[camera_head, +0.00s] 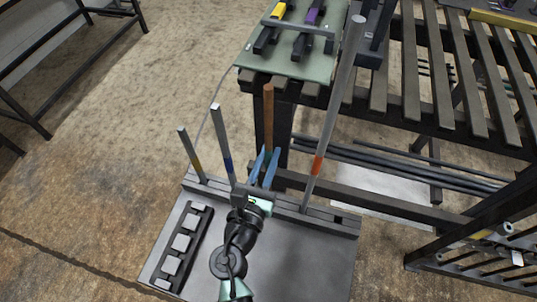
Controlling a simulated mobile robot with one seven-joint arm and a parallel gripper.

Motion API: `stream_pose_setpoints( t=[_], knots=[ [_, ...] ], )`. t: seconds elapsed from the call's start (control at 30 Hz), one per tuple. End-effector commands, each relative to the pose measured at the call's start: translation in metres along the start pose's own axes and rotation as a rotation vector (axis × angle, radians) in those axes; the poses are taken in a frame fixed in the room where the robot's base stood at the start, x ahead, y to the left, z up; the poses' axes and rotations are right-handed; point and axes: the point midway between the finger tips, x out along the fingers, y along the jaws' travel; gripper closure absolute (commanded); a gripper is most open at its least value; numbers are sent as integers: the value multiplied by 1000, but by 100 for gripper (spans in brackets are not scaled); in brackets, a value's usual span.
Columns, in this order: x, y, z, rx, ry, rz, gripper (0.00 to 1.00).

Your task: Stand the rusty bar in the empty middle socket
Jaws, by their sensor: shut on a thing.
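The rusty bar (268,112) is brown and stands close to upright, between the blue fingers of my gripper (264,167). My gripper is shut on its lower part. The grey socket rail (320,212) runs across the back of a grey plate. The middle socket and the bar's lower end are hidden behind my gripper, so I cannot tell whether the bar is in the socket. Left of it stand a short bar with a yellow band (190,153) and a bar with a blue band (222,142). Right of it stands a tall bar with an orange band (335,110).
A dark slatted rack (455,85) stands behind and to the right. A green board (292,62) with yellow and purple-marked pieces lies at the back. A black tray with light blocks (181,242) lies at the plate's left. The floor to the left is open.

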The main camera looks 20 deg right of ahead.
Motion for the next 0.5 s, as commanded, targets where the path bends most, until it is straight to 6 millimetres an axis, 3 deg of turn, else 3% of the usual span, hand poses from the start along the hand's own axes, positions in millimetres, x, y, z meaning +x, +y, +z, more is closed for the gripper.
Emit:
stream_pose_setpoints(
  t=[0.5],
  knots=[
    [1, 0, -5, 0, -6, 0, 100]
  ],
)
